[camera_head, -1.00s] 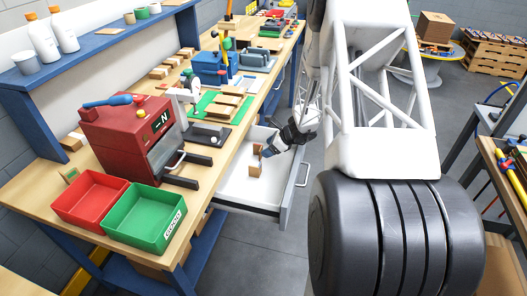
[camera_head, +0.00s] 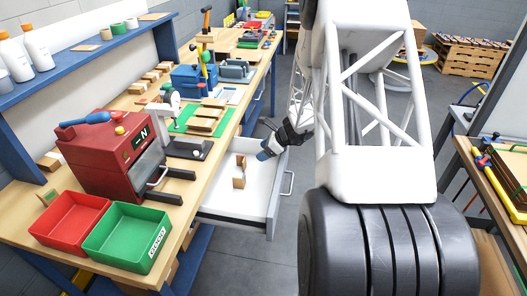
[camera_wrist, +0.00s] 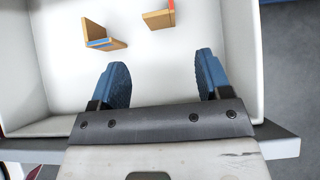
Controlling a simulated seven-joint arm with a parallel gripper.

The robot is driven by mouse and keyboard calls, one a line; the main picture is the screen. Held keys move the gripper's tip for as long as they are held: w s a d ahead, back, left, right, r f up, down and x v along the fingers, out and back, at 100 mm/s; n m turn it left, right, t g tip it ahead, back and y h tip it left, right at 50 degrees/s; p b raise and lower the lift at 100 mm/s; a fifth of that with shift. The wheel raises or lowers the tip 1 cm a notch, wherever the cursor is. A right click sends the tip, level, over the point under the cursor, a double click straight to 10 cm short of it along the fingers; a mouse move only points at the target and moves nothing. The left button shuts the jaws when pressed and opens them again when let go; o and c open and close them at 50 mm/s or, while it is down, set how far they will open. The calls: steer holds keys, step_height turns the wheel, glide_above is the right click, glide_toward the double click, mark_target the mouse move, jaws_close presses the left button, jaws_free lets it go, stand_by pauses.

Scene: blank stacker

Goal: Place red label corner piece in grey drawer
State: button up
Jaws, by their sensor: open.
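The grey drawer (camera_head: 246,216) is pulled out from the bench, and its white inside is visible. Two wooden corner pieces are in it. The red label corner piece (camera_wrist: 160,18) stands on the drawer floor at the top edge of the wrist view, partly cut off. A blue label corner piece (camera_wrist: 101,36) is to its left. In the head view the two pieces (camera_head: 239,172) show close together. My gripper (camera_wrist: 162,66) is open with nothing between its blue fingers. It is apart from both pieces. In the head view my gripper (camera_head: 265,154) is over the drawer's right part.
A red bin (camera_head: 68,222) and a green bin (camera_head: 128,238) are on the bench's near end. A red machine (camera_head: 110,160) with dark arms stands behind them, left of the drawer. Grey floor is clear right of the drawer.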

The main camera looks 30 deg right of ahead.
steer(key=s+a+r+n+g, duration=0.1)
steer(key=s+a+r+n, duration=0.3)
steer(key=a+r, duration=0.3)
steer(key=s+a+r+n+g+h, duration=0.1)
steer(key=s+a+r+n+g, duration=0.1)
steer(key=s+a+r+n, duration=0.4)
steer(key=s+a+r+n+g, duration=0.1)
steer(key=s+a+r+n, duration=0.15)
steer(key=a+r, duration=0.55)
steer(key=s+a+r+n+h, duration=0.2)
steer(key=s+a+r+n, duration=0.2)
steer(key=s+n, duration=0.3)
steer(key=s+a+r+n+h, duration=0.3)
steer(key=s+a+r+n, duration=0.2)
steer(key=s, duration=1.1)
steer(key=shift+a+n+h, duration=0.2)
steer(key=shift+n+h, duration=0.1)
steer(key=shift+n, duration=0.85)
